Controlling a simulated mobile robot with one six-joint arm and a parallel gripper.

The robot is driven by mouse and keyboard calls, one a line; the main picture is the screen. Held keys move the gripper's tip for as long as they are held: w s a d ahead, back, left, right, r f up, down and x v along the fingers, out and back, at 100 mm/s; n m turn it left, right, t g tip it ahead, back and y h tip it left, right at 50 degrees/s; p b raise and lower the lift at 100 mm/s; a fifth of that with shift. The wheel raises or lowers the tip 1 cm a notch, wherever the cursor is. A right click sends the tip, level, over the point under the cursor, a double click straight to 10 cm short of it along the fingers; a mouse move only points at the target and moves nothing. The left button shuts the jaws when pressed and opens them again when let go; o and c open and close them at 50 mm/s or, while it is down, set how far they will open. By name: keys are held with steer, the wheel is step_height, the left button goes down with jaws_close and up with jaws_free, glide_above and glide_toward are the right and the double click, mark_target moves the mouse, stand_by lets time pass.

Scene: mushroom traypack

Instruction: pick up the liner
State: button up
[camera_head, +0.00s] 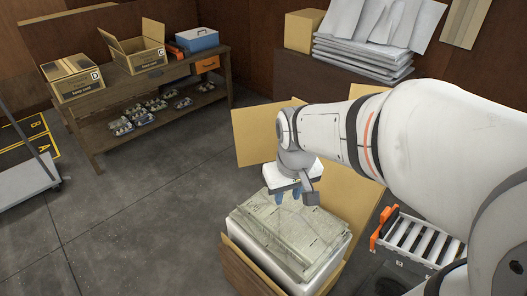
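My gripper (288,195) points down over an open cardboard box (240,264) in the front middle. Its two blue fingertips look apart, with nothing visible between them. In the box is a stack of thin grey-green printed sheets (268,232) on top of a white, rounded mass (325,262) that could be a liner. The fingertips are at the far part of the stack; I cannot tell whether they touch it. My wrist hides part of the box's far side. Loose pale sheets (385,22) lie on a pile at the back right; I cannot tell which thing is the liner.
A wooden bench (92,138) at the back left holds two cardboard boxes (75,80) (138,48) and a blue case (197,39). Small packs (122,127) lie on its lower shelf. A roller conveyor (425,240) stands right of the open box.

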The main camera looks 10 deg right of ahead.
steer(key=w+f+n+b, duration=0.1)
steer(key=w+f+b, duration=0.3)
steer(key=f, duration=0.7)
steer(key=w+f+n+g+b, duration=0.1)
steer(key=w+f+b, duration=0.3)
steer(key=f, duration=0.8)
steer(key=w+f+n+g+b, duration=0.1)
steer(key=w+f+n+b, duration=0.2)
steer(key=w+f, duration=0.5)
steer(key=shift+w+a+f+b, duration=0.1)
steer(key=shift+f+b, duration=0.1)
steer(key=shift+f, duration=0.45)
steer(key=shift+s+a+f+b, duration=0.1)
steer(key=shift+f+b, duration=0.15)
steer(key=shift+f, duration=0.45)
steer(key=shift+w+a+f+b, duration=0.1)
steer(key=shift+f+b, duration=0.1)
steer(key=shift+f, duration=0.45)
steer(key=f, duration=0.1)
steer(key=f+b, duration=0.1)
steer(key=f, duration=0.3)
steer(key=shift+w+a+f+b, duration=0.1)
steer(key=shift+w+f+b, duration=0.15)
steer(key=shift+w+b, duration=0.1)
steer(key=shift+c, duration=0.6)
jaws_close()
steer(key=shift+r, duration=0.1)
